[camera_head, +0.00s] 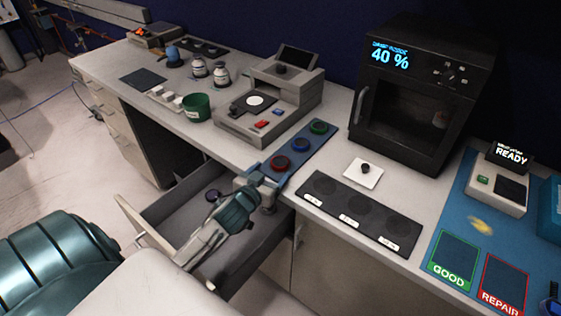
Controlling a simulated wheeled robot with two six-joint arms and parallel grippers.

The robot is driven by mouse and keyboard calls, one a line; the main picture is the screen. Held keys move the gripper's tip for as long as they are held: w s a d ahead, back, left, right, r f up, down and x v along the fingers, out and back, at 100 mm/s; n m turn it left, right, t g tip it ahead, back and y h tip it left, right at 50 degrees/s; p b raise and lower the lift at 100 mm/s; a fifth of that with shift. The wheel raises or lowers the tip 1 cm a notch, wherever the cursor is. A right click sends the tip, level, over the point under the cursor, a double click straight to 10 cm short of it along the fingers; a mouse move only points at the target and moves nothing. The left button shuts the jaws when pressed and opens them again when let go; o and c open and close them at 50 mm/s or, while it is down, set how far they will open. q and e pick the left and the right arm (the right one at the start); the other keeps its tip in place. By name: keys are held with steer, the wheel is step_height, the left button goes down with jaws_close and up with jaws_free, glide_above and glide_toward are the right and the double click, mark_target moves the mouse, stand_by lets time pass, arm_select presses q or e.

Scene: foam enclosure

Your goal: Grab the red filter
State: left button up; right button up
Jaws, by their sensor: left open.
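The red filter (281,163) is a dark disc with a red rim at the near end of a blue strip mat (306,146) on the counter. A blue filter (299,145) and a green filter (319,126) lie behind it in a row. My left gripper (268,181) is open at the counter's front edge, just in front of the red filter, its fingers pointing toward it. I cannot tell whether the fingers touch the mat. The red filter is mostly visible and not between the fingers. My right gripper is not in view.
A grey device (268,108) stands behind the mat at left. A black labelled tray (358,213) lies to the right, with a black oven-like cabinet (418,95) behind.

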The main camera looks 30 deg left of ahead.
mark_target(277, 165)
arm_select(q)
steer(key=p+x, duration=0.1)
steer(key=x, duration=0.2)
steer(key=shift+w+r+p, duration=0.1)
steer(key=shift+w+p, duration=0.15)
steer(key=shift+p, duration=0.05)
steer(key=shift+w+f, duration=0.25)
steer(key=shift+w, duration=0.2)
steer(key=c, duration=1.1)
